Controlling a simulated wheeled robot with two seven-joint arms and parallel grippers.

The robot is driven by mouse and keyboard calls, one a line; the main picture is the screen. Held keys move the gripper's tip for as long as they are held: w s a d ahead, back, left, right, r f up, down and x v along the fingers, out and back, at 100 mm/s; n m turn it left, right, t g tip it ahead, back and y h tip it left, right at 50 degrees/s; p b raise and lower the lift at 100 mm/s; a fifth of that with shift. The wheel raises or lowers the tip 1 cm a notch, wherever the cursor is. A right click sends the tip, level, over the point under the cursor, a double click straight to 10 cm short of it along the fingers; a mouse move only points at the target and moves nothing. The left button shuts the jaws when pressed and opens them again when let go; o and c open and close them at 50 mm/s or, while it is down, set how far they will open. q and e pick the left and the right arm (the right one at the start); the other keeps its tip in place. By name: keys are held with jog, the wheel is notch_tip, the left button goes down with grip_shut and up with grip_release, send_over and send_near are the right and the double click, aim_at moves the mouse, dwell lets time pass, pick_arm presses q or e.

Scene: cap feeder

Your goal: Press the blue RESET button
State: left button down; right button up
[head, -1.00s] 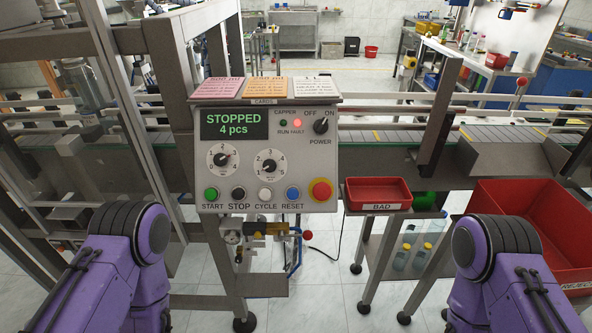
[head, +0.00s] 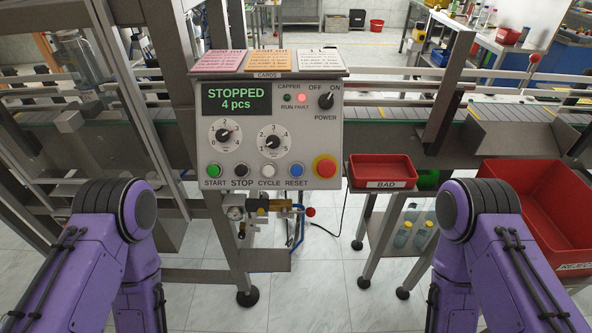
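The blue RESET button (head: 296,170) is on the lower row of the grey control panel (head: 215,145), between the white CYCLE button (head: 268,171) and the large red button on a yellow ring (head: 325,167). The display (head: 236,99) reads "STOPPED 4 pcs". The red FAULT lamp (head: 302,98) looks lit, and the green RUN lamp looks dark. The power knob (head: 326,100) points toward ON. Nothing covers the button. My purple arms show at the lower left and lower right, but neither gripper is in view.
The green START (head: 214,171) and black STOP (head: 241,171) buttons sit left of CYCLE. A red BAD tray (head: 384,184) is right of the panel, with a larger red reject bin (head: 575,267) beyond it. Valves and fittings (head: 262,207) hang below the panel.

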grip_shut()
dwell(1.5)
